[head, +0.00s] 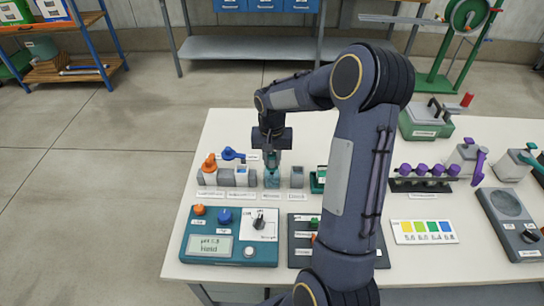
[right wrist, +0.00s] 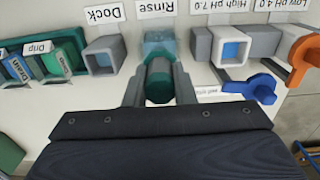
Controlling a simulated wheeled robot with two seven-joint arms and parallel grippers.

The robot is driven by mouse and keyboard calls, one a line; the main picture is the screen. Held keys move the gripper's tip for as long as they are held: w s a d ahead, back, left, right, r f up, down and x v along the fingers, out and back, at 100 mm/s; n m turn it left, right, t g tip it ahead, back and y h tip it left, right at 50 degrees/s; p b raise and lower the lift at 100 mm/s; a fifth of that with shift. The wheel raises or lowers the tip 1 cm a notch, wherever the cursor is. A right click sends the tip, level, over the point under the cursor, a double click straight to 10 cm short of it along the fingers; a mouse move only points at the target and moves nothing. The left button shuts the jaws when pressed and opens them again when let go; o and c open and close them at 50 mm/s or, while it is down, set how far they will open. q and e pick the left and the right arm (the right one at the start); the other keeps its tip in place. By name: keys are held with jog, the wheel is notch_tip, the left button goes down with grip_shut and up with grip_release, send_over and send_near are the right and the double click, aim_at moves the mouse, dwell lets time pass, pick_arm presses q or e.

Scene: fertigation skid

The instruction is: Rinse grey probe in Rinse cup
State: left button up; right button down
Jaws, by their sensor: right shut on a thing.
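The Rinse cup (head: 271,181) is a small translucent teal cup in the row of holders. It also shows in the right wrist view (right wrist: 158,42), under the Rinse label. My right gripper (head: 271,158) is directly over this cup, pointing down. In the right wrist view its two fingers (right wrist: 160,84) are shut on the probe (right wrist: 159,88), which shows a dark teal top and a greyish part beyond it. The probe lines up with the Rinse cup; its lower end is hidden, so I cannot tell how deep it sits. My left gripper is not in view.
The grey Dock holder (right wrist: 103,56) beside the Rinse cup looks empty. The High pH 7.0 cup (right wrist: 231,47) holds blue liquid, near a blue lever-like lid (right wrist: 252,88). An orange lid (head: 209,162) is at the row's end. A teal meter (head: 228,238) stands in front, reading Hold.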

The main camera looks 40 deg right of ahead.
jog(key=shift+f, duration=0.15)
jog(key=shift+r+p, duration=3.2)
jog(key=shift+r, duration=1.15)
jog(key=shift+s+f, duration=0.1)
